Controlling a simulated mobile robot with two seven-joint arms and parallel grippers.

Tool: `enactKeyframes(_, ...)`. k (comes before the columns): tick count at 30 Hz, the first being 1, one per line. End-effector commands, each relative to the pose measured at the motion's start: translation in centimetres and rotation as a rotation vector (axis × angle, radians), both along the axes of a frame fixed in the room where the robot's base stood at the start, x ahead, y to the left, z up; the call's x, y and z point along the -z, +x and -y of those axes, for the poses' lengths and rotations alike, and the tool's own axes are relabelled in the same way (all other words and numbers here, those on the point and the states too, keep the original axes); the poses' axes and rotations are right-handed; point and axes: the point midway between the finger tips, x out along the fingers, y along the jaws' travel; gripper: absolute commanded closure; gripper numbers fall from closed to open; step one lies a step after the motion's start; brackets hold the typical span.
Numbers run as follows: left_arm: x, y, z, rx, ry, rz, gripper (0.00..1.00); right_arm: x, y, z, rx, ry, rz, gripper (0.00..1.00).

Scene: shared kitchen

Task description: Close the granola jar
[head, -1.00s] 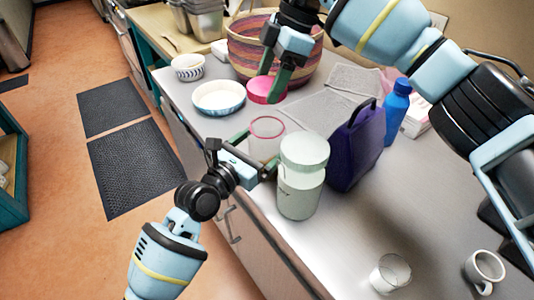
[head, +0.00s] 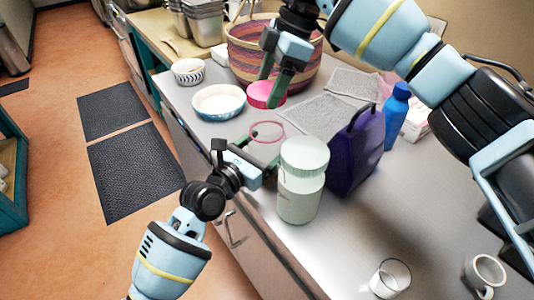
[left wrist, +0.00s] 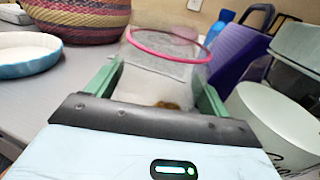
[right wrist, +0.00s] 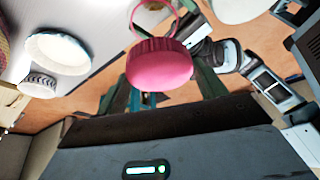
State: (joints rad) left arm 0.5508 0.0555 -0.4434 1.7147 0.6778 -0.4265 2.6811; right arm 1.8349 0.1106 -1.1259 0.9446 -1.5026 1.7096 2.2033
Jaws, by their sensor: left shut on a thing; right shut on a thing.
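The granola jar is a clear jar with a pink rim (head: 267,132) near the counter's front edge. My left gripper (head: 264,150) is shut around it. In the left wrist view the jar (left wrist: 165,72) stands open-topped and upright between the fingers, with a little brown granola low inside. I cannot tell whether its base touches the counter. The pink lid (head: 265,97) is held by my right gripper (head: 275,80), behind the jar and apart from it. In the right wrist view the lid (right wrist: 160,68) is between the fingertips, with the jar's rim beyond it.
A pale green canister (head: 300,200) stands close to the jar's right, with a purple bag (head: 355,155) and blue bottle (head: 395,115) beyond. A blue-rimmed dish (head: 219,101) and a woven basket (head: 245,50) lie behind.

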Motion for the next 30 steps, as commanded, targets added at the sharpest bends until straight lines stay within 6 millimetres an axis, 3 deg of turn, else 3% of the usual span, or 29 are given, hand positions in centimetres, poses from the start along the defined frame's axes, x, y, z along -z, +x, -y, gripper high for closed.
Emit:
enactKeyframes(13, 0.0, 0.0, 0.0, 0.0, 0.001, 0.0, 0.61, 4.7, 0.0, 0.0, -0.001, 0.004, -0.003, 0.51)
enactKeyframes(30, 0.1, 0.0, 0.0, 0.0, 0.001, 0.0, 0.61, 5.0, 0.0, 0.0, 0.0, 0.005, -0.002, 0.51)
